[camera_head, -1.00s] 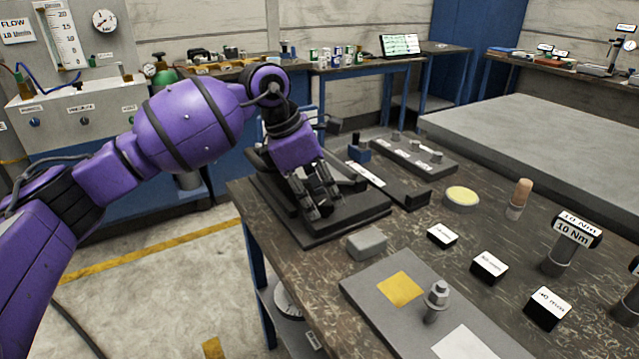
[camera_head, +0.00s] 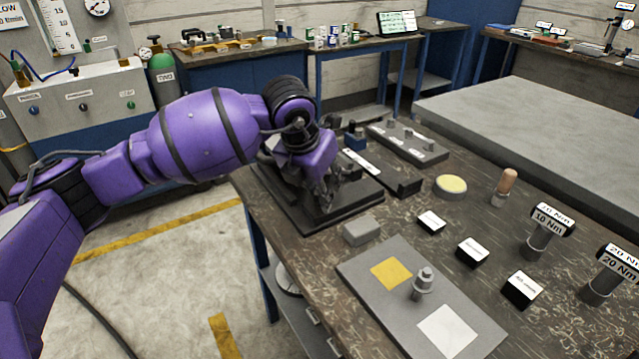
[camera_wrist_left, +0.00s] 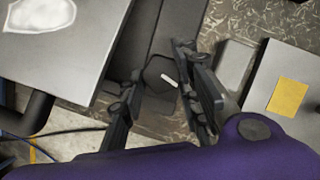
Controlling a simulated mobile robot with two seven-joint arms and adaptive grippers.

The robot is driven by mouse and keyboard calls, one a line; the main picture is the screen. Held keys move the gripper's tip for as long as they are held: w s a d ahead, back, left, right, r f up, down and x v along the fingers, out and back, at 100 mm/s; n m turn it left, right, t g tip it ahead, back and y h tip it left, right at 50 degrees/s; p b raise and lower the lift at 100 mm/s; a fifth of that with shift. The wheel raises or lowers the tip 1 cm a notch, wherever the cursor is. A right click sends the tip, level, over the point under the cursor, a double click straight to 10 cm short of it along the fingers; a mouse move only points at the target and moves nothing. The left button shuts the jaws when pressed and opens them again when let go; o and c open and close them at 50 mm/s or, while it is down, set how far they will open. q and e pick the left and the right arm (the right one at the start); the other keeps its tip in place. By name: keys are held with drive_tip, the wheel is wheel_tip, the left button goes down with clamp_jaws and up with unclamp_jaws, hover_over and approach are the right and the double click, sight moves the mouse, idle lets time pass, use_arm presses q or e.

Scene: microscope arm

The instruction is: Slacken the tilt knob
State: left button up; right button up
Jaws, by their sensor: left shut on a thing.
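The dark microscope stand (camera_head: 300,217) rests on the near left corner of the workbench. My left gripper (camera_head: 325,195) reaches down over it and hides much of it in the head view. In the left wrist view, the tilt knob (camera_wrist_left: 158,74) is a dark, faceted knob with a short white mark on its face. It sits between the two fingers of my left gripper (camera_wrist_left: 162,78), which is shut on it. A pale plate with a white patch (camera_wrist_left: 62,45) lies at the upper left of that view. My right gripper is not in view.
A grey block (camera_head: 362,230) and a grey plate (camera_head: 375,300) with a yellow square and a bolt lie nearer on the bench. Black labelled blocks (camera_head: 472,252), a yellow-topped disc (camera_head: 450,187) and torque tools (camera_head: 543,235) stand to the right.

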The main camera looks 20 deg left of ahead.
use_arm(q)
drive_tip(key=shift+w+a+r+n, duration=0.2)
drive_tip(key=shift+r+n, duration=0.1)
drive_tip(key=shift+n, duration=0.3)
drive_tip(key=shift+y, duration=0.4)
drive_tip(key=o, duration=1)
drive_tip(key=shift+a, duration=0.1)
drive_tip(key=shift+s+f, duration=0.15)
drive_tip(key=shift+f, duration=0.1)
drive_tip(key=v, duration=1.2)
drive_tip(key=shift+s, duration=0.1)
